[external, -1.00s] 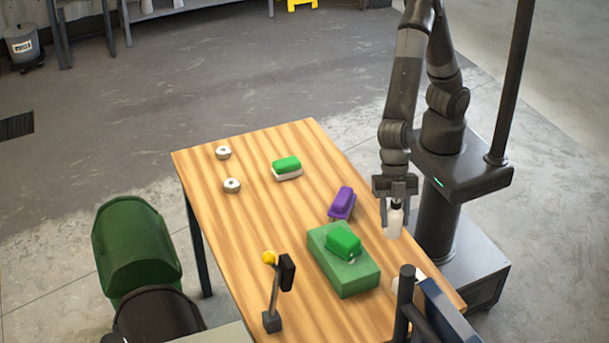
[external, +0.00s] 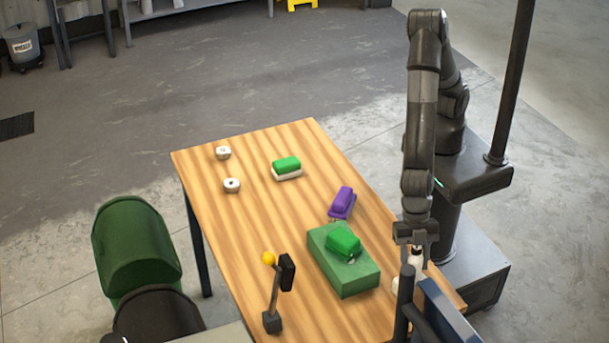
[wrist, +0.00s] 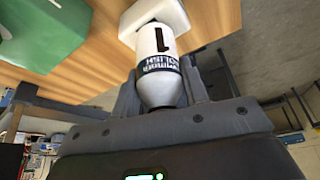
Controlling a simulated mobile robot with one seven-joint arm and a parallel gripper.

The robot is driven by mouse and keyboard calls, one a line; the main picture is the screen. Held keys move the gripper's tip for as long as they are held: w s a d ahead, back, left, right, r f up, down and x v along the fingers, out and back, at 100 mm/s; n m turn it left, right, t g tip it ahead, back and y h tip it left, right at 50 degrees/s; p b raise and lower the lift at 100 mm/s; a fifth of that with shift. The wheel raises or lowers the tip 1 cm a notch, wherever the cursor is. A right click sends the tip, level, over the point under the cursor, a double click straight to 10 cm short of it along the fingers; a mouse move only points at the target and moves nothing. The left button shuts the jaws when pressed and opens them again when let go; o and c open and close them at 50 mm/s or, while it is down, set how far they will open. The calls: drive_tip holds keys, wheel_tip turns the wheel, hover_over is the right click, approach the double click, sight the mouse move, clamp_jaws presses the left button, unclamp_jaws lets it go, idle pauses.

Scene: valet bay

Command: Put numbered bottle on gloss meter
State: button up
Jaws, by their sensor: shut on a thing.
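The numbered bottle (wrist: 152,48) is white with a black 1 and a dark label band. My gripper (wrist: 160,88) is shut on its narrow upper part. In the external view my gripper (external: 415,248) points down near the table's right edge, and the white bottle (external: 416,261) shows below it, partly hidden. A white rounded block (wrist: 178,14), which looks like the gloss meter, lies right at the bottle's base end in the wrist view. I cannot tell whether they touch. In the external view this block (external: 396,285) is mostly hidden behind a dark post.
A green box (external: 345,280) with a green-topped block (external: 343,244) stands left of my gripper. A purple block (external: 342,203), a green-and-white block (external: 286,168) and two small white discs lie farther back. A dark post and monitor (external: 450,315) stand close in front.

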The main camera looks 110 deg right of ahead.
drive_tip(key=shift+f, duration=0.25)
drive_tip(key=o, duration=1.1)
drive_tip(key=shift+c, duration=0.2)
drive_tip(key=v, duration=1.2)
drive_tip(key=shift+r, duration=0.2)
